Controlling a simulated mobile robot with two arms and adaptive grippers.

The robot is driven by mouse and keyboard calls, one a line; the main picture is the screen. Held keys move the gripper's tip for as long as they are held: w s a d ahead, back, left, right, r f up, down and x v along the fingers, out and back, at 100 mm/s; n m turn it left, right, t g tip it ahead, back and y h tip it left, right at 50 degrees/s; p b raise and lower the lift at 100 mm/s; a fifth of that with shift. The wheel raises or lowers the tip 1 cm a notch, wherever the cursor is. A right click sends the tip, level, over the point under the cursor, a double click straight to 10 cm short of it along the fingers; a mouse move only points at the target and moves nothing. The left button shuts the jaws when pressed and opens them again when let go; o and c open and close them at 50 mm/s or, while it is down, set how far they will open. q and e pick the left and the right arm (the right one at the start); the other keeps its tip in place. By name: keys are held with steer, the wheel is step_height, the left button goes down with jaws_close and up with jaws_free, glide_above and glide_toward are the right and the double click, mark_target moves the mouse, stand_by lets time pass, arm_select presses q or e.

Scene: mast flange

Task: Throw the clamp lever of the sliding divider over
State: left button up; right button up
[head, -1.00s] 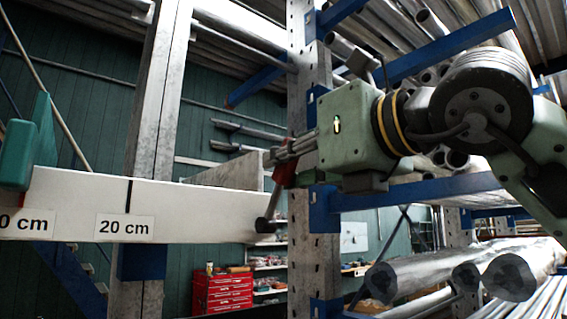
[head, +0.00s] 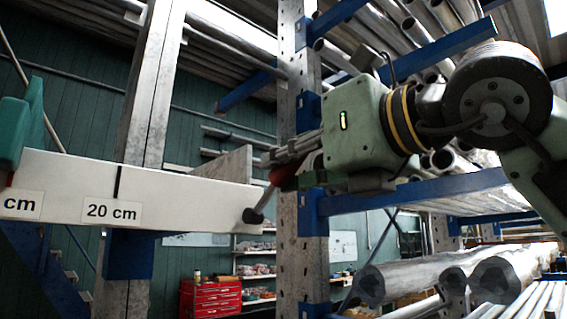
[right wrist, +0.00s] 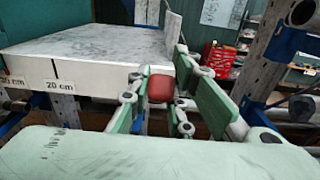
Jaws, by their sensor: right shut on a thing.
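The clamp lever has a dark round pivot end (head: 252,216) at the right end of the white shelf edge. Its rod slants up and right to a red grip (head: 284,179), which also shows in the right wrist view (right wrist: 161,88). My right gripper (head: 290,155) is shut on the red grip; in the wrist view its green-padded fingers (right wrist: 157,92) lie on both sides of it. A teal upright piece (head: 12,130), apparently the sliding divider, stands at the far left, partly cut off. My left gripper is not in view.
The white shelf edge (head: 150,190) carries a scale with a 20 cm label. A grey upright plate (head: 228,166) stands at the shelf's right end. A perforated post (head: 292,225) and blue rack arms with metal bars are close by my right gripper.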

steer(key=shift+f, duration=0.2)
steer(key=shift+s+d+f+b, duration=0.1)
steer(key=shift+s+f+b, duration=0.15)
steer(key=shift+f+b, duration=0.25)
steer(key=shift+s+d+f+b, duration=0.1)
steer(key=shift+s+f+b, duration=0.1)
steer(key=shift+f+b, duration=0.25)
steer(key=shift+r, duration=0.1)
steer(key=o, duration=0.8)
steer(key=shift+s+d+r, duration=0.1)
steer(key=shift+d+r, duration=0.05)
steer(key=shift+d, duration=0.05)
steer(key=shift+b+v, duration=1.1)
steer(key=shift+v, duration=2.95)
